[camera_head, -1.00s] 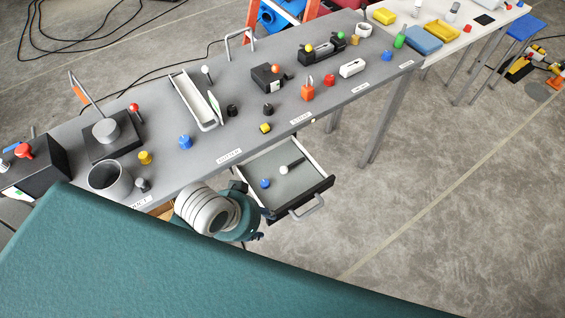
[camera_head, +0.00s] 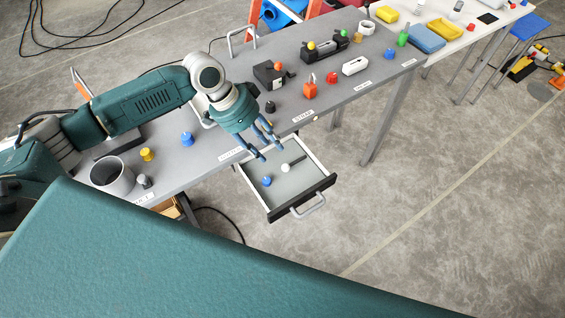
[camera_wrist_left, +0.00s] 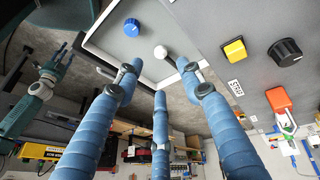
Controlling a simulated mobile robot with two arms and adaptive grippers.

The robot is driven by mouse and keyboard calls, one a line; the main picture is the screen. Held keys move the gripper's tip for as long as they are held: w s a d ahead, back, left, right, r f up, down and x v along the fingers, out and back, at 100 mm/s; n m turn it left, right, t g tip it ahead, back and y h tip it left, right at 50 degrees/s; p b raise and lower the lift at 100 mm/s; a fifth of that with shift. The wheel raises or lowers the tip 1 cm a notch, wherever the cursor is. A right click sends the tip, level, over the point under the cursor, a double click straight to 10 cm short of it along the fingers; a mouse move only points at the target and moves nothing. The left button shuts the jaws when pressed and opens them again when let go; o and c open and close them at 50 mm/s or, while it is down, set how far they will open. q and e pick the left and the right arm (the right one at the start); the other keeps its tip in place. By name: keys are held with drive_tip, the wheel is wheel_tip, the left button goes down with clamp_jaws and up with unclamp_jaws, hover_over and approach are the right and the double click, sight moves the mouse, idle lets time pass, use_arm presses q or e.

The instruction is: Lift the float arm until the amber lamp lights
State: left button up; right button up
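My left gripper (camera_head: 262,143) is open, its blue fingers spread and empty, above the drawer's inner edge. It also shows in the left wrist view (camera_wrist_left: 159,76). A white ball (camera_head: 284,168) at the end of a short black rod (camera_head: 297,161) is in the open drawer (camera_head: 291,207); it may be the float arm, but I cannot tell. The ball shows just past the fingertips in the left wrist view (camera_wrist_left: 160,52), with no clear contact. I cannot tell which part is the amber lamp. My right gripper (camera_wrist_left: 58,62) shows small in the left wrist view, its state unclear.
A blue knob (camera_head: 267,181) sits in the drawer beside the ball. Open floor lies right of the drawer.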

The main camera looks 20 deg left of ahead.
sight(284, 165)
use_arm(q)
drive_tip(key=p+x, duration=0.1)
drive_tip(key=x, duration=0.9)
drive_tip(key=shift+w+f+p, duration=0.1)
drive_tip(key=shift+f+p, duration=0.15)
drive_tip(key=shift+p, duration=0.15)
drive_tip(key=shift+d, duration=0.1)
clamp_jaws()
